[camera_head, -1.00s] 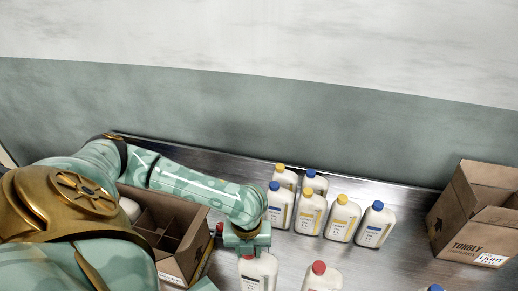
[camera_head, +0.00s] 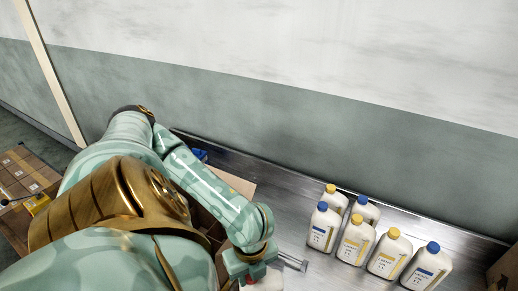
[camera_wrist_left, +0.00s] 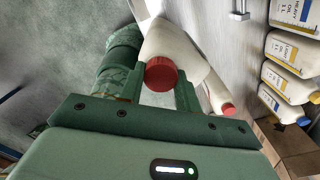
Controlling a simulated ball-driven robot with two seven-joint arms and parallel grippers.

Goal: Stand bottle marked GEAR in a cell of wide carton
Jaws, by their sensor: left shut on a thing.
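My left gripper (camera_head: 252,272) is shut on a white bottle with a red cap (camera_wrist_left: 161,74). In the left wrist view the gripper's two fingers (camera_wrist_left: 158,94) sit on either side of its neck. The bottle's body (camera_head: 266,284) is cut off by the bottom edge of the head view, and I cannot read its label. My right gripper is not in view.
Several white bottles with blue and yellow caps (camera_head: 355,238) stand on the metal bench (camera_head: 290,195), right of my gripper. A second red-capped bottle (camera_wrist_left: 228,108) shows in the left wrist view. Another carton (camera_head: 504,270) is at the right edge.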

